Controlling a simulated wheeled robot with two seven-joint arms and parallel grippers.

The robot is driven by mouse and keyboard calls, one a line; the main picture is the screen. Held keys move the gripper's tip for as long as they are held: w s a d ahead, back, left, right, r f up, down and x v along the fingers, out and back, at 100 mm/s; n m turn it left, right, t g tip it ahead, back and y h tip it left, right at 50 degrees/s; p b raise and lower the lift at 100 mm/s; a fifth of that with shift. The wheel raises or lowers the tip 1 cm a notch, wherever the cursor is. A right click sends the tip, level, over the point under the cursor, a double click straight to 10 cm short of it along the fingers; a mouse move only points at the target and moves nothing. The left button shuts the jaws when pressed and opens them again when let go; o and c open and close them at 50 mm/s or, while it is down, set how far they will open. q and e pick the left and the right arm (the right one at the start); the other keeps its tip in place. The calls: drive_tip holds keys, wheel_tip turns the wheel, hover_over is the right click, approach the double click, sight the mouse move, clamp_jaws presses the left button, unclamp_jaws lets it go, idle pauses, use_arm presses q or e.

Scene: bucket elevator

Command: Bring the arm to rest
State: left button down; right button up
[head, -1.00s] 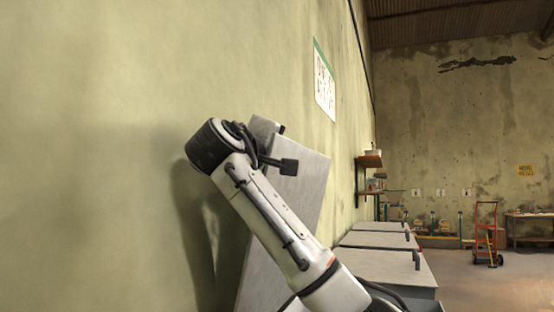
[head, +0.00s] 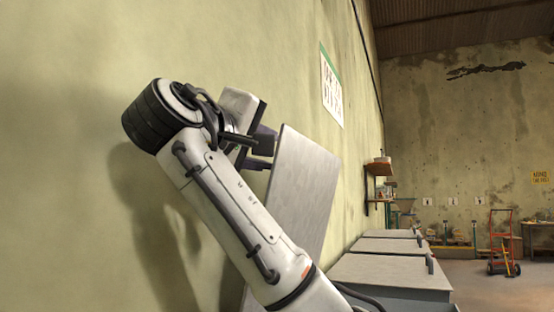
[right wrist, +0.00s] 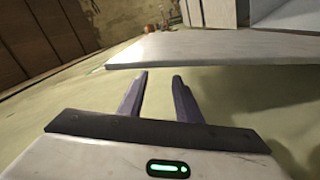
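My right arm crosses the head view from the bottom toward the upper left. Its gripper (head: 266,152) points right, beside the upper edge of a raised grey lid (head: 303,190). In the right wrist view the two dark fingers of this gripper (right wrist: 160,77) are apart with nothing between them. The pale edge of a panel, seemingly the raised lid (right wrist: 210,46), lies just beyond the fingertips; I cannot tell whether they touch. My left gripper is not in view.
A plain wall (head: 60,110) stands close on the left, with the arm's shadow on it. Closed grey lids (head: 390,271) continue in a row ahead. A wall shelf (head: 379,168) and a red hand truck (head: 502,240) are farther off. Floor at the right is open.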

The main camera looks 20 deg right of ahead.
drive_tip(key=shift+s+a, duration=0.15)
drive_tip(key=shift+a, duration=0.1)
